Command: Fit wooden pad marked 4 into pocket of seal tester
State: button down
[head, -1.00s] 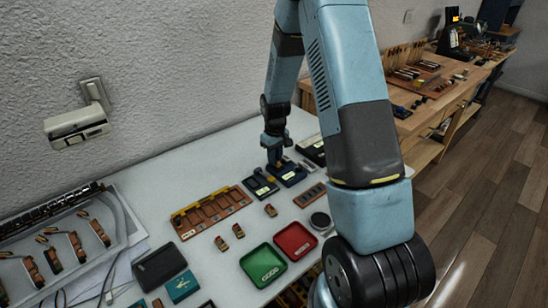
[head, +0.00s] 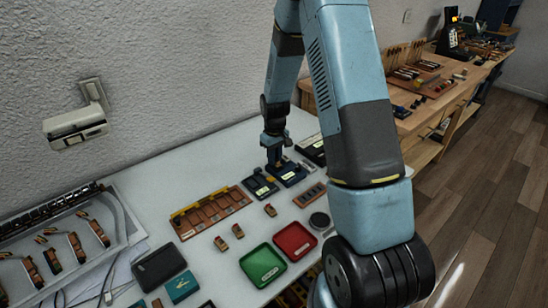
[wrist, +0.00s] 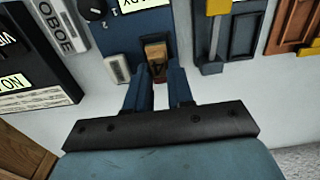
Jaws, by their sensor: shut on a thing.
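The wooden pad marked 4 (wrist: 157,68) is held between the fingertips of my gripper (wrist: 155,84) in the wrist view. The pad's far end overlaps the near edge of the blue seal tester (wrist: 120,45), which has a dark dial and a pale label. I cannot tell whether the pad touches the pocket or sits in it; the pocket is mostly hidden. In the head view my gripper (head: 274,164) points down at the seal tester (head: 290,174), and the pad is too small to make out.
A second blue fixture (wrist: 240,40) with a yellow part stands close to the right in the wrist view, beside an orange wooden rack (wrist: 290,28). A black box (wrist: 25,75) lies left. Green (head: 262,265) and red trays (head: 295,241) stand nearer in the head view.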

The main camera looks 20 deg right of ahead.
jog(key=shift+f, duration=0.3)
dwell(0.9)
jog(key=c, duration=0.9)
grip_release()
jog(key=shift+r, duration=0.1)
jog(key=shift+r, duration=3.4)
